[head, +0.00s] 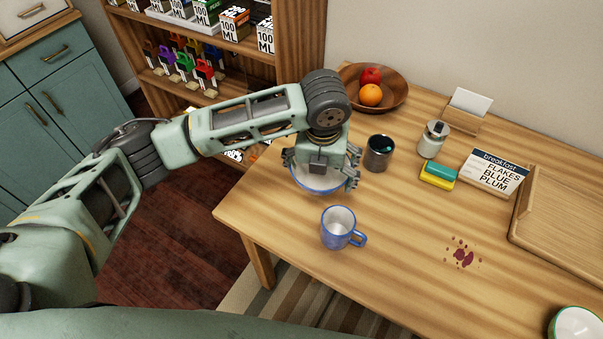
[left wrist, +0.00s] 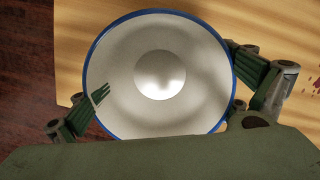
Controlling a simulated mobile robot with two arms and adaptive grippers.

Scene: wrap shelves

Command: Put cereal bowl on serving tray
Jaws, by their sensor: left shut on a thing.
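A white bowl with a blue rim (head: 318,184) is at the left part of the wooden table, partly hidden under my left gripper (head: 320,172). The left gripper is shut on this bowl, with fingers at opposite sides of the rim. In the left wrist view the bowl (left wrist: 160,112) looks empty, with fingers at its left and right edges. I cannot tell whether it touches the table. The wooden serving tray (head: 572,228) lies at the table's right side, cut off by the picture edge; its visible part is empty. My right gripper is not in view.
A blue mug (head: 338,228) stands just in front of the bowl, and a dark cup (head: 379,153) behind right. A green-rimmed bowl (head: 577,324) is front right. A stain (head: 463,257) marks the clear middle.

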